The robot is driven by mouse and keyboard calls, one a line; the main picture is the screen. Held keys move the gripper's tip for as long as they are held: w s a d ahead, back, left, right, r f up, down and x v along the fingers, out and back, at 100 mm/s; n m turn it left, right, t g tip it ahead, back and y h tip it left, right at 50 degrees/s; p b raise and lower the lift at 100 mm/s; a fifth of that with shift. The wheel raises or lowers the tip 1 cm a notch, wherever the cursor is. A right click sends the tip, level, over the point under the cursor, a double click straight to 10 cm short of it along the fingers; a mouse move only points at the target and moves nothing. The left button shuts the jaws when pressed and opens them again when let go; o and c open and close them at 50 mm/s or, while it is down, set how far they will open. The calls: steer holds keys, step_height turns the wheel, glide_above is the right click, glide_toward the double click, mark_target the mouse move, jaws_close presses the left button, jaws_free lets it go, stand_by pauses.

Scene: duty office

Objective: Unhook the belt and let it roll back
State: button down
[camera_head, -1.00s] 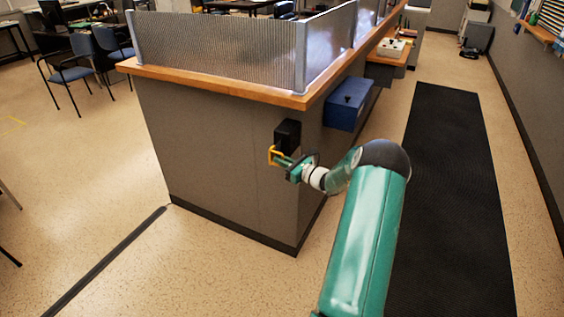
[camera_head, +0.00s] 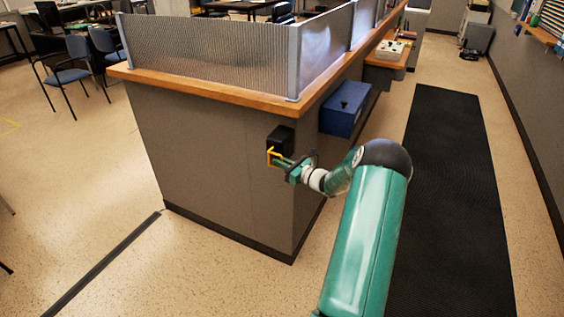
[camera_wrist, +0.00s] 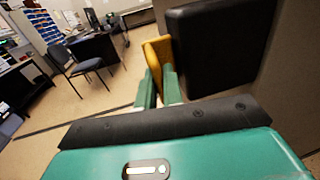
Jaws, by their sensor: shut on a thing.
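A black box (camera_head: 282,139), seemingly the belt's housing, is fixed to the grey counter side near its corner. A yellow end piece (camera_head: 270,156), seemingly the belt's end, is just in front of the box. My gripper (camera_head: 280,161) is shut on this yellow piece. In the wrist view, the yellow piece (camera_wrist: 158,55) stands between my green fingers (camera_wrist: 160,88), close beside the large black box (camera_wrist: 220,45). I cannot tell whether the piece touches the box. No stretched strap is visible.
The counter (camera_head: 225,160) has a wooden top and a ribbed metal screen. A blue box (camera_head: 344,107) hangs on its right side. A black mat (camera_head: 447,190) covers the right aisle. A dark floor strip (camera_head: 105,262) runs at left, with open floor around it.

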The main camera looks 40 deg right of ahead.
steer(key=shift+d+r, duration=0.15)
steer(key=shift+d, duration=0.1)
steer(key=c, duration=2)
jaws_free()
steer(key=shift+o, duration=0.4)
steer(key=shift+w+d, duration=0.1)
steer(key=shift+s, duration=0.2)
steer(key=s+d, duration=0.1)
steer(key=s, duration=1.2)
steer(key=shift+s+d, duration=0.2)
steer(key=shift+d, duration=0.1)
